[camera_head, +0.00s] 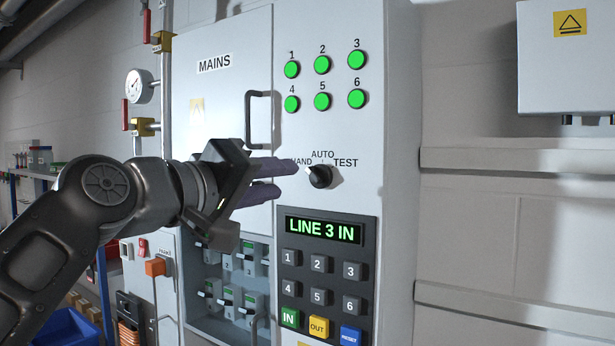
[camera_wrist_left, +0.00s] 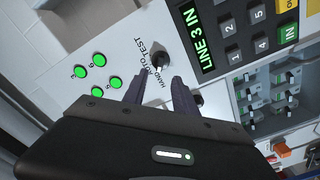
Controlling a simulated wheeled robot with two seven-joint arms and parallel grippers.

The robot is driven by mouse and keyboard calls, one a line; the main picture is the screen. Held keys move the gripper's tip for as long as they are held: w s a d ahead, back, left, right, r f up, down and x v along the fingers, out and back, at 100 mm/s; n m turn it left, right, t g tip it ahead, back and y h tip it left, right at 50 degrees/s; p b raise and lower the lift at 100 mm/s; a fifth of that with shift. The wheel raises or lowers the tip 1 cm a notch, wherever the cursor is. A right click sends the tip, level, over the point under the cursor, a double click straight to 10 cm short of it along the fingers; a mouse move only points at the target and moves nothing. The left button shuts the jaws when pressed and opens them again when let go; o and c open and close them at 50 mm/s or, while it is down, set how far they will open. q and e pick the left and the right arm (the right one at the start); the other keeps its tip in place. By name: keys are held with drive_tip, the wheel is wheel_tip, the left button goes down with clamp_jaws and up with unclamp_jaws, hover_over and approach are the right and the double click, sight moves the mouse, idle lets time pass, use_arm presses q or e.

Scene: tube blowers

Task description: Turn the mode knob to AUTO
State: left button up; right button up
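The mode knob (camera_head: 320,176) is a round black knob on the grey cabinet front, below the green lamps. The labels HAND, AUTO and TEST sit around it, and its light pointer end faces up-left, toward HAND. In the left wrist view the knob (camera_wrist_left: 161,60) shows just beyond the fingertips, between their lines. My left gripper (camera_head: 285,177) comes in from the left with its two dark fingers apart and nothing between them. Its fingers also show in the left wrist view (camera_wrist_left: 157,82). It appears close to the knob; I cannot tell whether they touch. My right gripper is out of view.
A keypad panel (camera_head: 325,270) with a display reading LINE 3 IN lies below the knob. The MAINS door handle (camera_head: 252,119) sticks out above my left gripper. Several lit green lamps (camera_head: 322,65) are above. Small breakers (camera_head: 228,300) sit in a recess at lower left.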

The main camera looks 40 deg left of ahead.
sight(313, 176)
use_arm(q)
drive_tip(key=shift+w+p, duration=1.15)
drive_tip(key=shift+w, duration=2.85)
drive_tip(key=shift+a, duration=0.1)
drive_tip(key=shift+c, duration=0.4)
clamp_jaws()
